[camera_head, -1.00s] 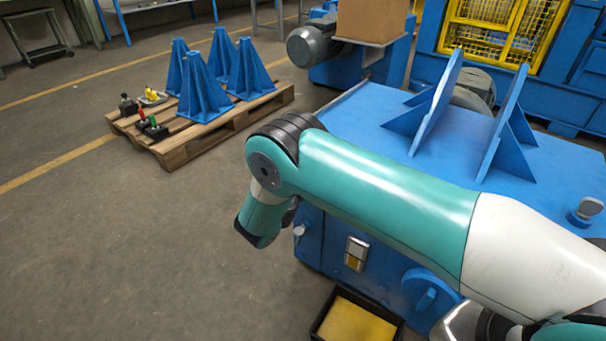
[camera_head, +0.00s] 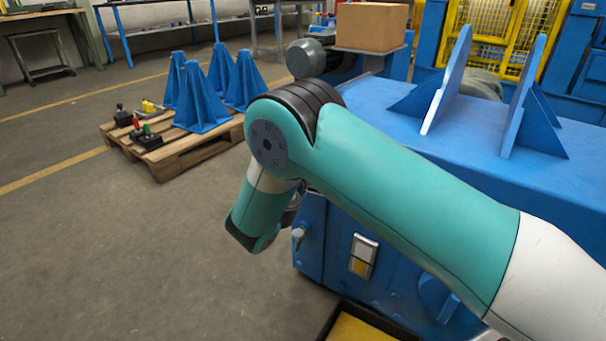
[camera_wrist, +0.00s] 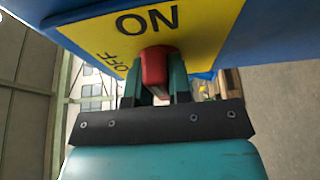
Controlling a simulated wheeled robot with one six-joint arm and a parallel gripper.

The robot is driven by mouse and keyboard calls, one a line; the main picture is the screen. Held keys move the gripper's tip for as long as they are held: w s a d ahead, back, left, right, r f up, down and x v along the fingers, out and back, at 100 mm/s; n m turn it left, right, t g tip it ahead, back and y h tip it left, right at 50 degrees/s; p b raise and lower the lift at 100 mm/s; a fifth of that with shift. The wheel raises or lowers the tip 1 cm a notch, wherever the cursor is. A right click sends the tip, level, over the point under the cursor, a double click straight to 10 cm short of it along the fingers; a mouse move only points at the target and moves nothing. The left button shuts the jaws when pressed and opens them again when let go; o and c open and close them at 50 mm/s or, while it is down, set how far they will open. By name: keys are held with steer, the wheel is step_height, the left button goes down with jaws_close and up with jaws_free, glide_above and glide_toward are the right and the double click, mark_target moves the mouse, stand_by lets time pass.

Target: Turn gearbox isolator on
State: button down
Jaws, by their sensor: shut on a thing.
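The gearbox isolator shows in the wrist view as a yellow plate (camera_wrist: 205,25) with black ON and OFF lettering and a red handle (camera_wrist: 154,66). ON is large near the top middle; OFF is smaller, to its left and tilted. The handle stands out from the plate's lower edge in this picture, below and between the two words. My gripper (camera_wrist: 155,82) is shut on the red handle, one finger on each side. In the head view my arm's bent teal links hide the isolator and the fingers.
The blue gearbox housing (camera_head: 395,110) carries two upright blue brackets. A silver-framed panel (camera_head: 363,257) is on its side, above a dark-rimmed yellow tray (camera_head: 365,328). A wooden pallet (camera_head: 172,158) with blue stands is at the left. Open floor lies between.

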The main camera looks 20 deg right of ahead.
steer(key=shift+b, duration=0.35)
steer(key=c, duration=1)
jaws_free()
steer(key=shift+c, duration=0.2)
steer(key=shift+s, duration=0.1)
